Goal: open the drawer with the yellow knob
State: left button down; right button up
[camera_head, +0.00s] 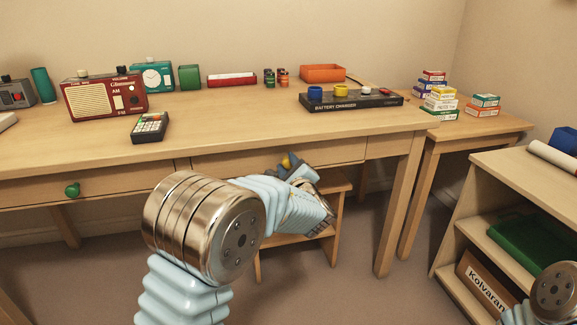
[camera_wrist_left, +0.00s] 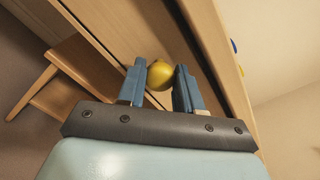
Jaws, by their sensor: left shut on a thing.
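The yellow knob (camera_wrist_left: 160,75) sits between the two blue fingers of my left gripper (camera_wrist_left: 158,88) in the left wrist view, and the fingers are shut on it. In the head view, a small part of the yellow knob (camera_head: 286,162) shows at my left gripper (camera_head: 292,164), mostly hidden by the fingers. The knob is on the middle drawer (camera_head: 325,151) of the desk, whose front looks about flush with its surroundings. My left forearm covers part of that drawer front. My right arm shows only at the bottom right, with its gripper out of sight.
The desk (camera_head: 240,130) holds a red radio (camera_head: 104,96), a calculator (camera_head: 149,127) and a battery charger (camera_head: 350,102). A green knob (camera_head: 72,190) marks the left drawer. A wooden stool (camera_head: 335,186) stands under the desk. A shelf unit (camera_head: 510,166) is at right.

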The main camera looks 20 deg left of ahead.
pick_arm(q)
jog(key=shift+s, duration=0.1)
jog(key=shift+s+d, duration=0.2)
jog(key=shift+s, duration=0.05)
jog(key=b+v, duration=0.4)
jog(key=v, duration=2.1)
jog(key=c, duration=0.7)
grip_release()
jog(key=shift+c, duration=0.2)
jog(key=shift+d, duration=0.1)
